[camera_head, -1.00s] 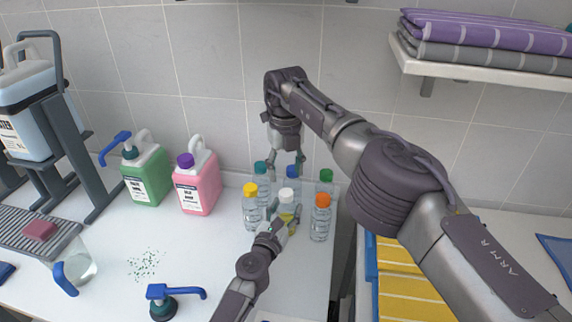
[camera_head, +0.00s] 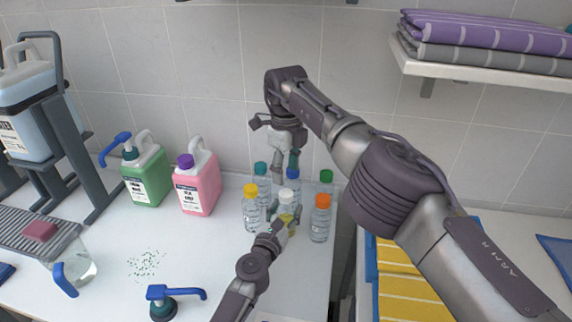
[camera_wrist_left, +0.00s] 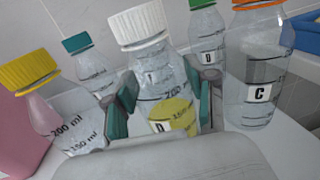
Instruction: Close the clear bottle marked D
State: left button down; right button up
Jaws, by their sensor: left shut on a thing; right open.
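My left gripper (camera_head: 281,222) is shut on a clear bottle with a white cap (camera_head: 287,195) and yellow liquid low inside. In the left wrist view this bottle (camera_wrist_left: 172,80) stands between the teal-padded fingers, its white cap (camera_wrist_left: 138,23) on top. Its low label (camera_wrist_left: 158,127) seems to read D, partly hidden. A green-capped bottle (camera_wrist_left: 208,40) behind has a similar, hard-to-read letter. My right gripper (camera_head: 285,160) is open and empty, pointing down above and behind the white cap, near the blue-capped bottle (camera_head: 292,176).
Close around stand yellow-capped (camera_head: 251,210), teal-capped (camera_head: 261,180) and orange-capped (camera_head: 320,220) bottles; the orange-capped one is marked C. Pink (camera_head: 197,185) and green (camera_head: 146,175) jugs stand left. A blue-handled pump (camera_head: 165,300) is in front.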

aim_at(286, 192)
notch_tip(286, 192, down, 7)
dwell(0.3)
grip_shut()
dwell(0.3)
jog(key=shift+o, duration=0.7)
grip_release()
jog(key=shift+r, duration=0.15)
notch_tip(286, 192, up, 7)
jog(key=shift+r, duration=0.15)
